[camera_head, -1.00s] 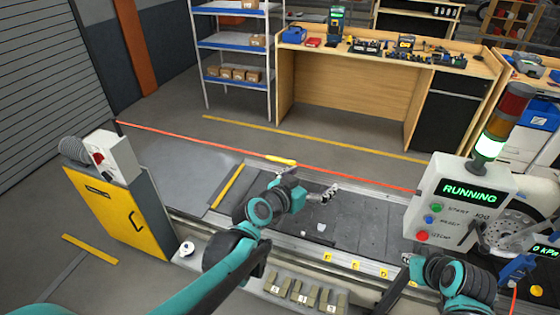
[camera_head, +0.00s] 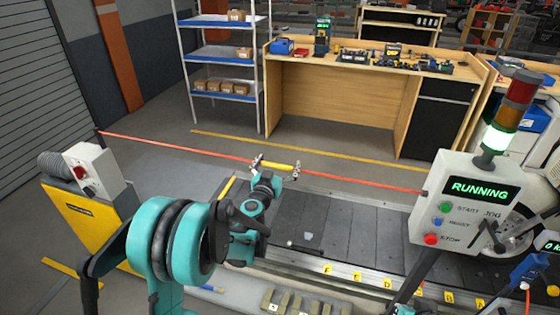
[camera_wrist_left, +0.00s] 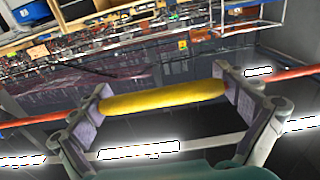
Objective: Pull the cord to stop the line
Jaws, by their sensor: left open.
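A red cord (camera_head: 180,146) runs above the conveyor (camera_head: 350,225) from a post at the left to the control box at the right. A yellow sleeve (camera_head: 279,166) sits on the cord. My left gripper (camera_head: 275,167) is open at the sleeve, one finger near each end. In the left wrist view the yellow sleeve (camera_wrist_left: 163,97) lies between the two spread fingers, with the red cord (camera_wrist_left: 295,73) going out past both. I cannot tell whether the fingers touch it. The control box (camera_head: 465,205) reads RUNNING. My right gripper is not clearly visible.
A light tower (camera_head: 505,115) stands on the control box, its green section lit. A workbench (camera_head: 340,95) and shelves (camera_head: 215,55) stand behind, beyond clear floor.

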